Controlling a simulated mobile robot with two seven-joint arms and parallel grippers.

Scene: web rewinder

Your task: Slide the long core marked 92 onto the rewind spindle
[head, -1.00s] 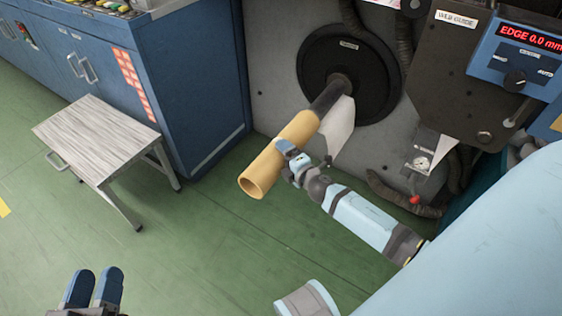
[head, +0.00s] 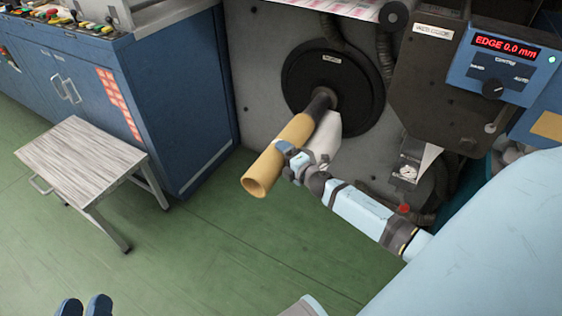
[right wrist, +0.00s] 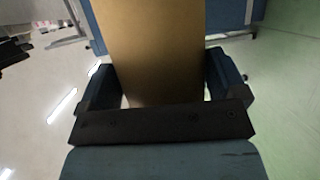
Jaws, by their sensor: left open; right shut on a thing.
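The long tan core (head: 266,169) is a hollow tube, tilted in the head view with its open near end at lower left. Its far end meets the dark rewind spindle (head: 321,102) and appears to be around it; a short bare stretch of spindle shows before the black disc. No marking 92 is readable. My right gripper (head: 289,157) is shut on the core around its middle. The core (right wrist: 152,45) also fills the space between the fingers in the right wrist view. My left gripper (head: 84,306) is open and empty at the bottom left edge, mostly out of view.
The black disc (head: 357,84) stands on the grey machine wall (head: 258,58). The web guide box (head: 505,62) is at upper right. A small table (head: 80,155) and blue cabinet (head: 182,85) stand left; green floor is clear between.

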